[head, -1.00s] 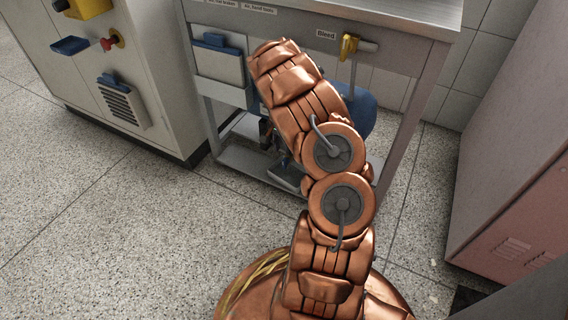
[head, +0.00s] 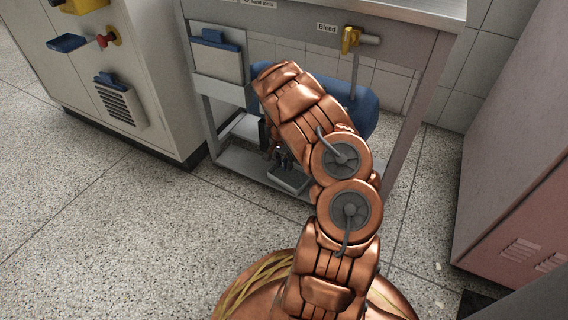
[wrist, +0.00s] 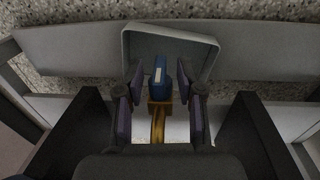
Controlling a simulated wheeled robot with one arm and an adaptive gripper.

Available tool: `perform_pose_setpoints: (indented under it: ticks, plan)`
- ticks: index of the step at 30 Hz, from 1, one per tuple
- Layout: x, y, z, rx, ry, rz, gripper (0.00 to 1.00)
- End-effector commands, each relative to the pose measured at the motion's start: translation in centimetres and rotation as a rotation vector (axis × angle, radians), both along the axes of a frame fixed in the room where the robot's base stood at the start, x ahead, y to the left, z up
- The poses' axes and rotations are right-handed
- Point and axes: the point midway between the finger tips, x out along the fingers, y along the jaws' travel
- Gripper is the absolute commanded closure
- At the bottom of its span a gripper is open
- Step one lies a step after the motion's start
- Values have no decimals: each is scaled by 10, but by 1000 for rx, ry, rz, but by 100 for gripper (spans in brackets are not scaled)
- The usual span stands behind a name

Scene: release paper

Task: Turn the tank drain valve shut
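My gripper (wrist: 160,84) is open, with one dark finger on each side of the blue handle and a visible gap on both sides. In the head view my gripper (head: 278,152) is low under the bench and small, partly hidden by my copper arm. The blue tank (head: 362,112) lies under the bench, its left part behind my arm. The valve cannot be made out in the head view.
A grey tray (wrist: 205,55) lies beneath the valve and shows in the head view (head: 290,180). The bench (head: 405,110) has a yellow valve (head: 350,40) labelled "Bleed". A cabinet (head: 150,130) stands at left, a reddish one (head: 515,190) at right. Floor is open at lower left.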

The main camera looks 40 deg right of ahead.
Motion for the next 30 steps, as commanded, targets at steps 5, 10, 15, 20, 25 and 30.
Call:
perform_pose_setpoints:
  ticks: [5,10,15,20,25,30]
  plan:
    - [0,0,0,0,0,0,78]
    - [0,0,0,0,0,0,96]
    - [0,0,0,1,1,0,100]
    - [0,0,0,1,1,0,100]
    - [0,0,0,1,1,0,100]
    - [0,0,0,1,1,0,100]
